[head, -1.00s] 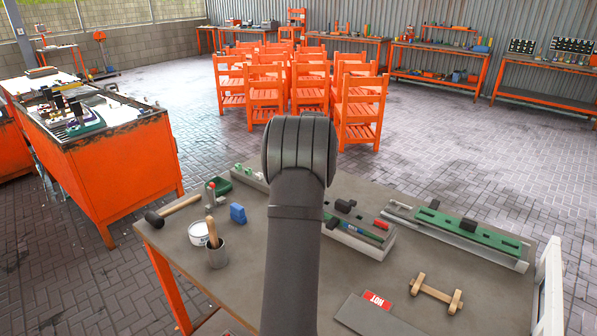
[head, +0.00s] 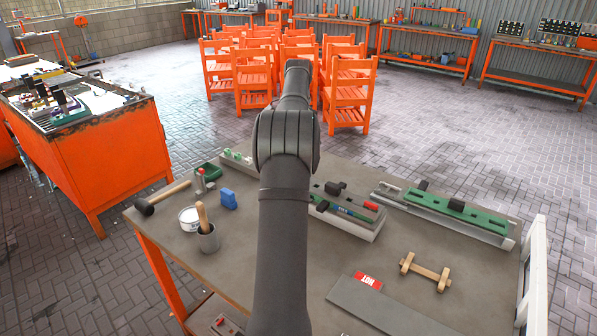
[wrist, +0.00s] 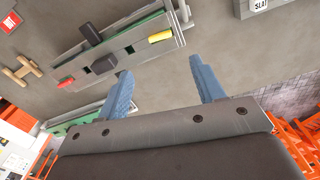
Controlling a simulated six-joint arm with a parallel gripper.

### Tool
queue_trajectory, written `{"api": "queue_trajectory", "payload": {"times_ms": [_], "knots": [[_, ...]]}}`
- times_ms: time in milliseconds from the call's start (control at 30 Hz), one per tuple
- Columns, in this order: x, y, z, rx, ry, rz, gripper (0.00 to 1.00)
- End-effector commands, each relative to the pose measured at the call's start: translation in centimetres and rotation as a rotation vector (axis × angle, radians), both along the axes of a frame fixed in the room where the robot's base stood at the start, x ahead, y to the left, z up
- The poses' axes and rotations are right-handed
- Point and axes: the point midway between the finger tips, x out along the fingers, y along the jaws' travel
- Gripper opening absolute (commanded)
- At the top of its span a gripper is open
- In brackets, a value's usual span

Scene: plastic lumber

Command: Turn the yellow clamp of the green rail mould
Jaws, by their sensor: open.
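In the wrist view the green rail mould (wrist: 115,48) is a long grey body with a green strip and black blocks. Its yellow clamp (wrist: 160,36) lies at the right end, and a red clamp (wrist: 66,82) is at the left end. My gripper (wrist: 158,66) is open and empty, its two blue fingers apart, below the yellow clamp in the picture and not touching it. In the head view the mould (head: 347,216) shows right of my arm with its red clamp (head: 371,206); my arm hides its left part, the yellow clamp and my gripper.
A long green mould (head: 450,214) lies at the right. A wooden piece (head: 426,272), a red HOT sign (head: 368,281) and a grey plate (head: 385,308) lie in front.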

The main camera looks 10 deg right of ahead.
Motion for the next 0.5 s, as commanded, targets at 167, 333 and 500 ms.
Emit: {"api": "queue_trajectory", "payload": {"times_ms": [167,333,500], "knots": [[-0.1,0.0,-4.1,0.000,0.003,0.001,0.62],[-0.1,0.0,-7.7,0.000,0.001,0.001,0.62],[0.0,0.0,-10.2,0.000,0.000,0.001,0.62]]}}
